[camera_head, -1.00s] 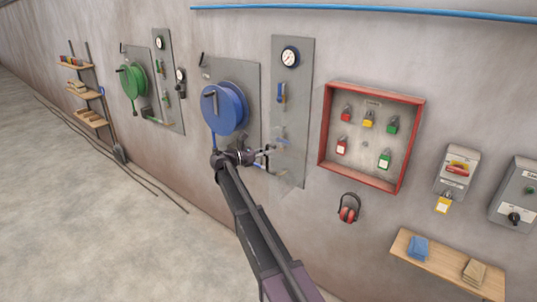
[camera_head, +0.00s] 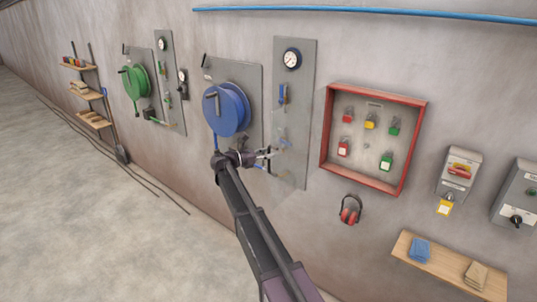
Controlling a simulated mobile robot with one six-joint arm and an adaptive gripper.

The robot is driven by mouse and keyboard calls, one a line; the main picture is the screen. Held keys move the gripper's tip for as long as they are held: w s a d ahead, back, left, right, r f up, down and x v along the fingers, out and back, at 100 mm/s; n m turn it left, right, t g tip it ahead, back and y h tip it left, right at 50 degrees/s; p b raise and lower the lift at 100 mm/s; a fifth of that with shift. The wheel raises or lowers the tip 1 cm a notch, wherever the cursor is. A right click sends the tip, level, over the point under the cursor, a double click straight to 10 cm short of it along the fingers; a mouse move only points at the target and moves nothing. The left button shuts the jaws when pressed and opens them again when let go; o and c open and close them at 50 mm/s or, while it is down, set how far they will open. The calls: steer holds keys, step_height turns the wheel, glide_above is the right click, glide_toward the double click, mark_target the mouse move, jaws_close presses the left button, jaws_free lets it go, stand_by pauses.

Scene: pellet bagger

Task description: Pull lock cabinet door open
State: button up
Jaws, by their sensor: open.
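The lock cabinet (camera_head: 411,145) is a shallow box with a red frame, on the wall right of centre. Its front looks uncovered, with several red, yellow and green padlocks (camera_head: 370,122) hanging inside. A faint clear pane seems to stand out from its left side, over the grey gauge panel; its edges and handle are hard to make out. My gripper (camera_head: 265,157) is open, left of the cabinet, in front of the lower left edge of that panel. I see nothing held in it. Whether it touches the clear pane I cannot tell.
The grey gauge panel (camera_head: 307,70) and a blue hose reel (camera_head: 227,108) are close to my gripper. Red ear defenders (camera_head: 350,213) hang below the cabinet. A wooden shelf (camera_head: 445,272) and switch boxes (camera_head: 458,172) are at right. The floor at left is largely clear.

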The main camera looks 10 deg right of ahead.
steer(key=v, duration=1.1)
steer(key=shift+a, duration=0.2)
steer(key=s+d+f+m+g+y+b, duration=0.25)
steer(key=s+d+f+m+y, duration=0.2)
steer(key=s+d+f, duration=0.4)
steer(key=s+d+f+m+g+y+b, duration=0.1)
steer(key=s+d+f+m+y+b, duration=0.35)
steer(key=s+f, duration=0.55)
steer(key=s+f+m+y+b, duration=0.3)
steer(key=s+f+m, duration=0.3)
steer(key=s, duration=0.3)
steer(key=s+d+f+m+y+b, duration=0.1)
steer(key=s+f+m+y+b, duration=0.2)
steer(key=s+f+m+y, duration=0.2)
steer(key=s+f+g, duration=0.1)
steer(key=s+f, duration=0.1)
steer(key=s, duration=0.2)
steer(key=shift+m, duration=0.4)
steer(key=shift+d, duration=0.1)
